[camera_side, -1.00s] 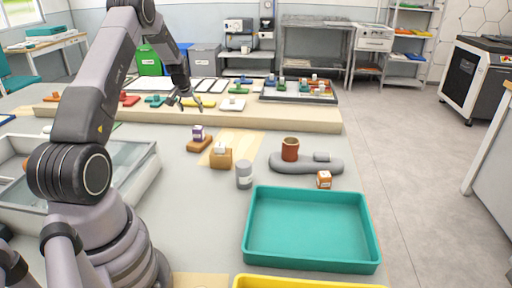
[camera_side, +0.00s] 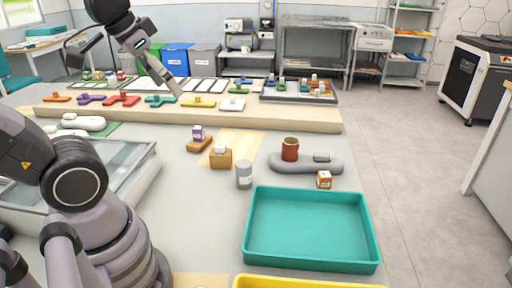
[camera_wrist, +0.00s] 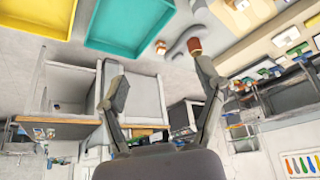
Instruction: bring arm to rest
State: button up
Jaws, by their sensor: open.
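My gripper (camera_side: 125,76) is raised at the upper left of the side view, above the far end of the table. Its fingers are spread wide with nothing between them. In the wrist view the gripper (camera_wrist: 162,80) also shows two fingers well apart and empty. The wrist camera looks out over the table and room at a tilt. My arm's middle links run partly out of the side view's left edge.
A teal tray (camera_side: 312,265) stands at front right. A grey rounded piece (camera_side: 300,166), a brown cup (camera_side: 290,146) and a grey cylinder (camera_side: 244,177) are mid-table. A raised shelf (camera_side: 240,118) with coloured tools crosses the back. White pieces (camera_side: 84,122) lie at left.

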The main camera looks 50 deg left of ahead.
jog(key=s, duration=0.2)
jog(key=s+d+f, duration=0.1)
jog(key=shift+m, duration=0.3)
